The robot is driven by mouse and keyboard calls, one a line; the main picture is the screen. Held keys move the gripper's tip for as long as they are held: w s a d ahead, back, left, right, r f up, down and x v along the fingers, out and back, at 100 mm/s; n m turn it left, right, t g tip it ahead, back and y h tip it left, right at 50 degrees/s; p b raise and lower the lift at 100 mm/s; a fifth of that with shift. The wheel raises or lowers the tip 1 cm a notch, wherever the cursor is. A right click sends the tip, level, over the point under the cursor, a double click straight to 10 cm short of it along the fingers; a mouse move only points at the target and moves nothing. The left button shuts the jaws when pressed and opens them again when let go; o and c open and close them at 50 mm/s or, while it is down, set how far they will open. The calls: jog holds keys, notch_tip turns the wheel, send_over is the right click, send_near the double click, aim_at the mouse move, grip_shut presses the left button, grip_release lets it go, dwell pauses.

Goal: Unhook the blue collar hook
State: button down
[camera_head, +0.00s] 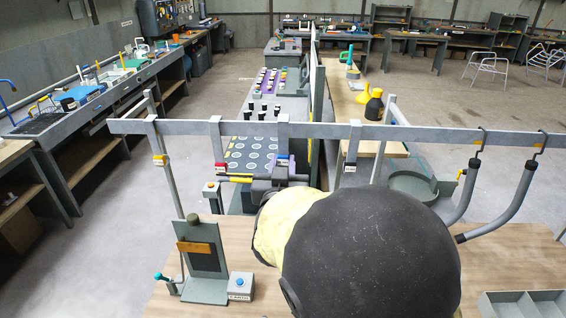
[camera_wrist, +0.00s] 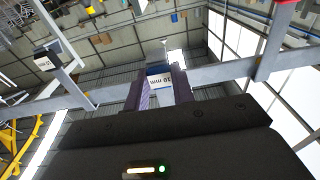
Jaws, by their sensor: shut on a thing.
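The blue collar hook (camera_head: 283,133) is a grey strap over the long horizontal rail (camera_head: 420,133), with a blue band near its lower end. My gripper (camera_head: 284,168) is at that lower end, with one dark purple finger on each side. In the wrist view, my gripper (camera_wrist: 159,90) is shut on the hook's lower block (camera_wrist: 159,82), which has a blue top and a white "10 mm" label. The hook still appears to be at the rail, but its exact contact with the rail is hard to see.
Hooks with a yellow collar (camera_head: 159,159) and a red collar (camera_head: 221,167) hang to the left, and another hook (camera_head: 350,155) hangs close on the right. Bent grey tubes (camera_head: 466,195) hang farther right. A bench (camera_head: 330,293) with a small stand (camera_head: 202,250) lies below.

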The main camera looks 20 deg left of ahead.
jog(key=shift+s+d+r, duration=0.15)
jog(key=shift+s, duration=0.5)
jog(key=shift+s+d+r, duration=0.1)
jog(key=shift+s+d, duration=0.05)
jog(key=shift+s, duration=0.5)
jog(key=shift+s+d+r, duration=0.15)
jog(key=shift+s, duration=0.5)
